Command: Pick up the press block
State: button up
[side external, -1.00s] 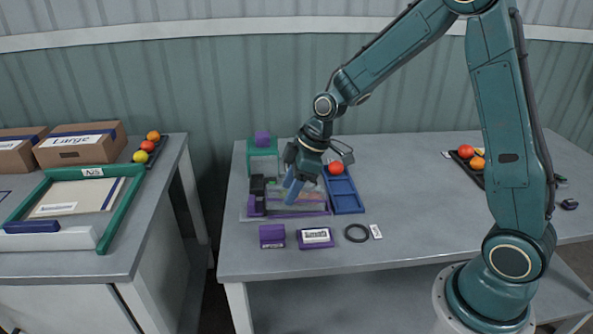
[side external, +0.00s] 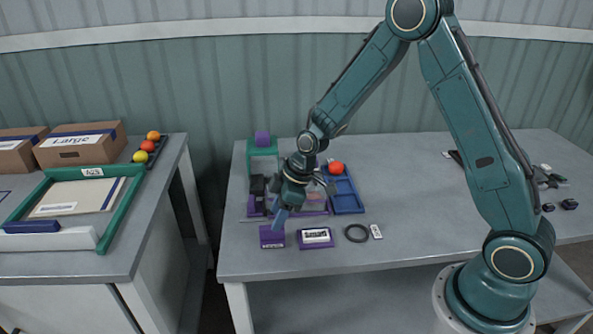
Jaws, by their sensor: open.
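A purple block (side external: 272,238), which appears to be the press block, sits near the table's front left edge. My gripper (side external: 280,218) points down just above and behind it. Another small purple block (side external: 262,138) rests on a green stand (side external: 264,152) at the back.
A purple holder with a white label (side external: 316,237) stands right of the block, then a black ring (side external: 357,233) and a white tag (side external: 375,231). A blue tray (side external: 345,196) holds a red tomato (side external: 336,168). The table's middle right is clear.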

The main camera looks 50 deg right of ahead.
aim_at(272, 235)
jog(key=shift+a+f, duration=0.1)
jog(key=shift+f, duration=0.15)
jog(key=shift+x, duration=2.5)
jog(key=shift+s, duration=0.1)
grip_shut()
